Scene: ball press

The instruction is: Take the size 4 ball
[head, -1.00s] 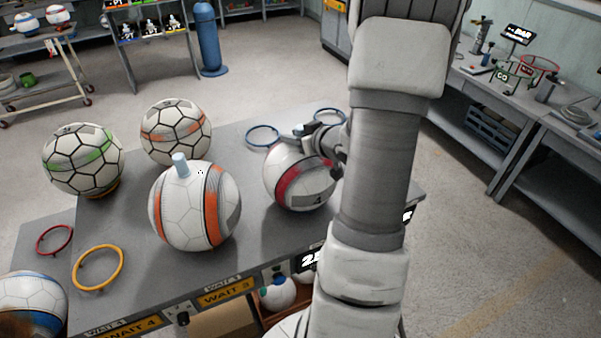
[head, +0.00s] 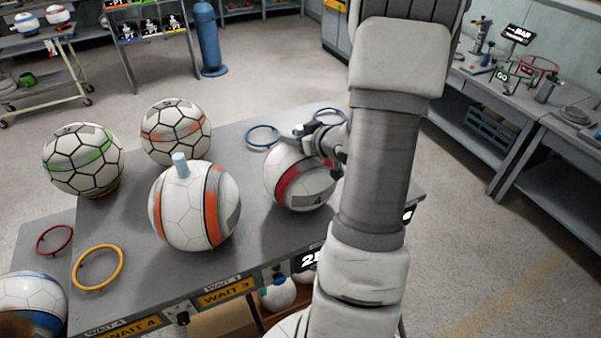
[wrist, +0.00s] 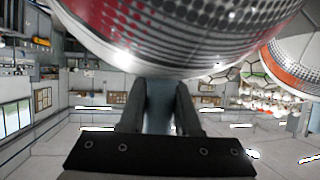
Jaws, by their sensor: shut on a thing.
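The size 4 ball (head: 296,178) is white with a red band and a grey panel marked "4". It is on the grey table, left of my forearm. It also fills the top of the wrist view (wrist: 180,35). My gripper (head: 305,131) is at the top of this ball, partly hidden by my arm in the head view. In the wrist view my gripper (wrist: 159,100) is shut on a pale blue peg (wrist: 159,108) at the ball. I cannot tell whether the ball is lifted clear of its support.
A white ball with orange bands and a pale blue peg (head: 194,208) stands close left. Green-marked (head: 83,160) and orange-marked (head: 176,132) balls stand behind. Empty rings, blue (head: 263,137) and yellow (head: 98,268), sit on the table. A workbench (head: 500,105) is at right.

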